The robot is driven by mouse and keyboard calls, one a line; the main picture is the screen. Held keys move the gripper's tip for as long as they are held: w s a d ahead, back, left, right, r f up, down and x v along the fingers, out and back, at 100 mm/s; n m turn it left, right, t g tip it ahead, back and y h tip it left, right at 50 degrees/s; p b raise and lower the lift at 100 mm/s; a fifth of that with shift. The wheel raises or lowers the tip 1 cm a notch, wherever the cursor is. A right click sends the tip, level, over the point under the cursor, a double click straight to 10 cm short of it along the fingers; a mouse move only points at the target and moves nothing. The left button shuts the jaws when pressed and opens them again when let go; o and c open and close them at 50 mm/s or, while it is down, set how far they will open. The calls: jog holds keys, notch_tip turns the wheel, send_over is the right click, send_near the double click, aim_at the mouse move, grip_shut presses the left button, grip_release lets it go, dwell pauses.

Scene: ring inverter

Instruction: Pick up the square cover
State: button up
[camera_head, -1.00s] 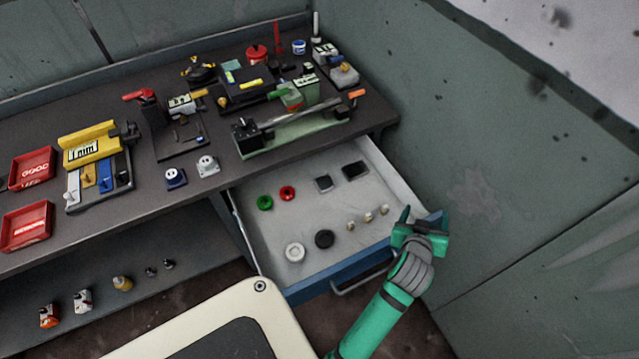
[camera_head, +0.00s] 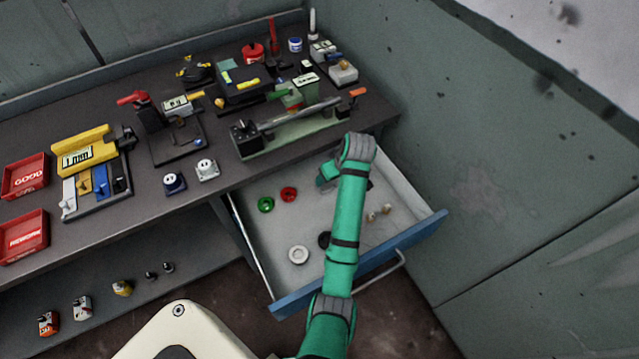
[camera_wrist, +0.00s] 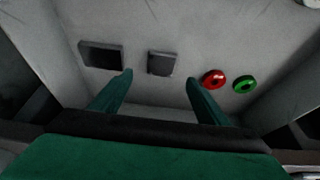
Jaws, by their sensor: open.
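The square cover (camera_wrist: 161,63) is a small dark grey square piece lying on the drawer floor. In the wrist view it sits between and just beyond the two fingertips of my gripper (camera_wrist: 160,80), which is open and empty. A larger dark rectangular piece (camera_wrist: 101,55) lies to its left, outside the left finger. In the head view my gripper (camera_head: 326,177) is over the back part of the open drawer, and my arm and gripper hide the square cover there. Whether the fingers touch the drawer floor cannot be told.
The pulled-out drawer (camera_head: 408,238) has raised walls around my gripper. A red ring (camera_head: 289,194), a green ring (camera_head: 266,204), a white ring (camera_head: 298,255), a mostly hidden black ring and small tan pieces (camera_head: 386,208) lie inside. The workbench (camera_head: 225,170) with tools overhangs behind.

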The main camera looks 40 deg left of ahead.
aim_at(327, 185)
jog(key=x, duration=0.3)
jog(key=shift+w+f, duration=0.1)
jog(key=shift+f, duration=0.1)
jog(key=shift+a+x, duration=0.1)
jog(key=shift+x, duration=1.15)
jog(key=shift+a+x, duration=0.15)
jog(key=shift+x, duration=1.1)
jog(key=shift+r, duration=0.1)
jog(key=c, duration=1.2)
